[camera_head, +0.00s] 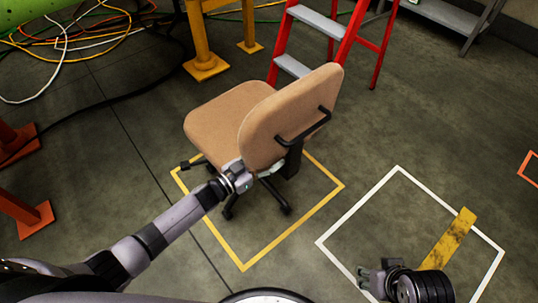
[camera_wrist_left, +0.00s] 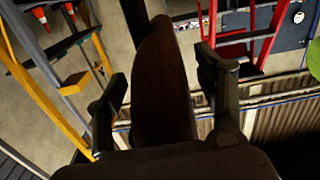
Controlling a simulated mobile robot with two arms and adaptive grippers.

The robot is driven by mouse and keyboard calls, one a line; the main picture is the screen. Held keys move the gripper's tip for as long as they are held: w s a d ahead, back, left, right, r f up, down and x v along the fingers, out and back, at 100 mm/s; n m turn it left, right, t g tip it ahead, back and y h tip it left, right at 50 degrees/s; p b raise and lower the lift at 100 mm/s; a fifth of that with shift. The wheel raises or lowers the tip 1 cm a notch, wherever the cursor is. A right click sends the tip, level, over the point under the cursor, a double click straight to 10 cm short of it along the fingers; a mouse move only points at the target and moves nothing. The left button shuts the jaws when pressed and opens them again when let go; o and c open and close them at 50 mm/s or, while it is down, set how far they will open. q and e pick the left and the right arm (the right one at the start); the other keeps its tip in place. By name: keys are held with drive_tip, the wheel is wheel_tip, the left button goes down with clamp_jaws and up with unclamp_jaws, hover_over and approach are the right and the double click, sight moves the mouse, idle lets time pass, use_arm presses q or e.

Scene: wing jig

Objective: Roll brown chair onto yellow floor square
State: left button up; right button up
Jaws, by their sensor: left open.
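The brown chair (camera_head: 285,110) stands upright over the far part of the yellow floor square (camera_head: 243,268), its backrest toward me. Two near casters are inside the outline; the left one is at the outline's left edge. The far side of the square is hidden by the chair. My left gripper (camera_head: 242,178) is at the lower left edge of the backrest. In the left wrist view its open fingers (camera_wrist_left: 162,95) are on either side of a dark upright piece, apparently the backrest (camera_wrist_left: 160,75) in shadow. My right gripper (camera_head: 372,280) is low at the front, away from the chair; its opening is unclear.
A red stepladder (camera_head: 355,35) stands just behind the chair. A yellow stand (camera_head: 205,65) and loose cables (camera_head: 80,35) are at the back left. Orange-footed posts (camera_head: 35,220) are at left.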

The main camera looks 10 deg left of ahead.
use_arm(q)
drive_tip(key=v, duration=1.1)
drive_tip(key=shift+s+a, duration=0.2)
drive_tip(key=shift+s, duration=0.15)
